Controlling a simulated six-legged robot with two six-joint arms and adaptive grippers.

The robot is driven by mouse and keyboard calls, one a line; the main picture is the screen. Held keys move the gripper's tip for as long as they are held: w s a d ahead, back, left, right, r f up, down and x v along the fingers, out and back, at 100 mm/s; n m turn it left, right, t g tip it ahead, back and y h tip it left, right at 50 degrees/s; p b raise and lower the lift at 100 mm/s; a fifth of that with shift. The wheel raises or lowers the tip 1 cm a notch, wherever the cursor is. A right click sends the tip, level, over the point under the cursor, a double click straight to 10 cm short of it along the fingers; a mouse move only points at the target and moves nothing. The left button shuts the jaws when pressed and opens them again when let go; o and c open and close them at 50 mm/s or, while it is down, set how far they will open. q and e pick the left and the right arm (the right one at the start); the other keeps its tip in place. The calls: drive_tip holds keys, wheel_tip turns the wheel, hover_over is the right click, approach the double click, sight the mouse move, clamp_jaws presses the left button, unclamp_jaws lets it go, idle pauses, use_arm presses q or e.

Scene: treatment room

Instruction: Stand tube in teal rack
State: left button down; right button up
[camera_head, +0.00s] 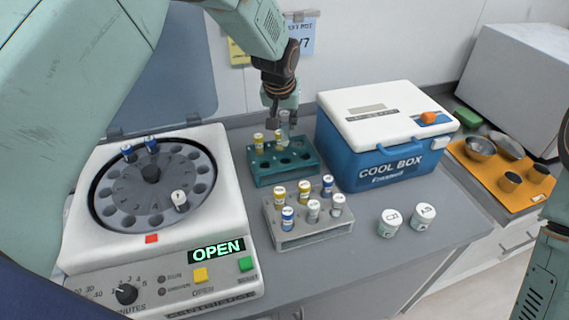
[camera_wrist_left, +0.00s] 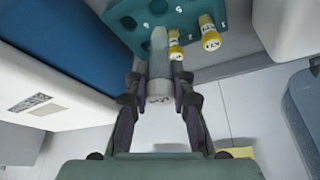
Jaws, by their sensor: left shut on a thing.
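My left gripper (camera_head: 284,117) is shut on a clear grey tube (camera_head: 285,128) with a pale cap, above the back edge of the teal rack (camera_head: 262,179). In the left wrist view the tube (camera_wrist_left: 160,74) sits between the two fingers (camera_wrist_left: 159,88), its far end pointing at the rack (camera_wrist_left: 118,22). I cannot tell whether that end is inside a hole. Two yellow-capped tubes, one left (camera_head: 258,142) and one right (camera_head: 279,141), stand in the rack's back row. Its front holes look empty. My right gripper is not in view.
A grey rack (camera_head: 315,238) with several capped tubes stands in front. The blue cool box (camera_head: 368,160) is close on the right, the open centrifuge (camera_head: 222,215) on the left. Two white jars (camera_head: 390,222) (camera_head: 423,217) stand at front right.

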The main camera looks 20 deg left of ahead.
sight(285, 146)
use_arm(q)
wheel_tip(285, 146, down, 9)
drive_tip(key=shift+d+f+p, duration=0.1)
drive_tip(key=shift+p, duration=0.45)
drive_tip(key=shift+s+d+f, duration=0.1)
drive_tip(key=shift+d+f, duration=0.05)
drive_tip(key=shift+f, duration=0.1)
drive_tip(key=shift+w+f, duration=0.2)
drive_tip(key=shift+w, duration=0.05)
drive_tip(key=c, duration=1.5)
unclamp_jaws()
drive_tip(key=shift+a+f, duration=0.1)
drive_tip(key=shift+a, duration=0.1)
drive_tip(key=shift+o, duration=1.2)
drive_tip(key=shift+s, duration=0.1)
drive_tip(key=shift+o, duration=0.5)
drive_tip(key=shift+s+d+r, duration=0.15)
drive_tip(key=shift+d+r, duration=0.05)
drive_tip(key=shift+r, duration=0.1)
